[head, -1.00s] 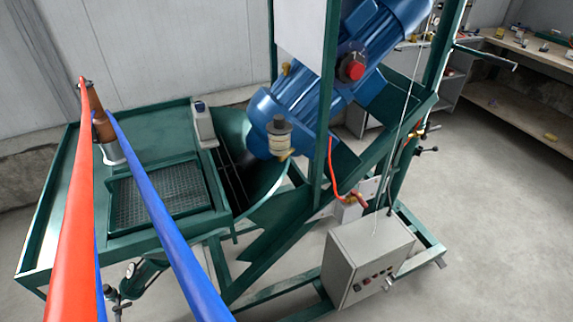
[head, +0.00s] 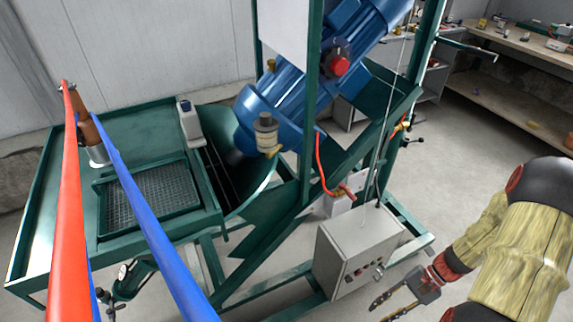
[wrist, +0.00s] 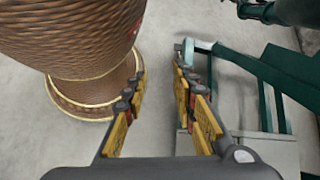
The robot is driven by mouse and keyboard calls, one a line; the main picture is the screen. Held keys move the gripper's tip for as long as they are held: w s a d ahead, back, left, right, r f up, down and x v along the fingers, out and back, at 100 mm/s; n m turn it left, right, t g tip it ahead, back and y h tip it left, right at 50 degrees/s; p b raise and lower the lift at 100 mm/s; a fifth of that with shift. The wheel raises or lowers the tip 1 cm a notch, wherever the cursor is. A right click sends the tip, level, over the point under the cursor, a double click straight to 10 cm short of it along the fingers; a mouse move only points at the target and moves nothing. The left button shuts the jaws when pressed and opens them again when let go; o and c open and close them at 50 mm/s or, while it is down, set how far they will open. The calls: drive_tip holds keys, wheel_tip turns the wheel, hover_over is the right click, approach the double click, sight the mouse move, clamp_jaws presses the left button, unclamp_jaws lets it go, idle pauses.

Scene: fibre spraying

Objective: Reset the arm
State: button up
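My gripper (head: 378,313) shows at the bottom right of the head view, on my arm in its yellowish cover (head: 520,245). It is below and to the right of the grey control box (head: 358,252). In the wrist view my gripper (wrist: 160,62) has its two yellow-and-black fingers apart, with only grey floor between them. Nothing is held. The lower part of my arm is cut off by the picture edge.
A green machine frame (head: 262,238) carries a blue motor (head: 285,100) and a tray table (head: 45,195). Red (head: 70,235) and blue (head: 150,225) hoses cross the left. A brown, ribbed, vase-like object (wrist: 75,45) stands left of my fingers. The right floor is open.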

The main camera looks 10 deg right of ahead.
drive_tip(key=a+r+n+t+h, duration=0.2)
drive_tip(key=a+r+n+h, duration=0.1)
drive_tip(key=r, duration=0.9)
drive_tip(key=a+r+n+t+h+p, duration=0.1)
drive_tip(key=a+r+n+t+h, duration=0.2)
drive_tip(key=r, duration=1)
drive_tip(key=a+r+n+t+h+p, duration=0.1)
drive_tip(key=a+r+n, duration=0.4)
drive_tip(key=r, duration=0.7)
drive_tip(key=shift+a+r+t+h, duration=0.35)
drive_tip(key=shift+a+t+h, duration=0.45)
drive_tip(key=shift+a, duration=0.4)
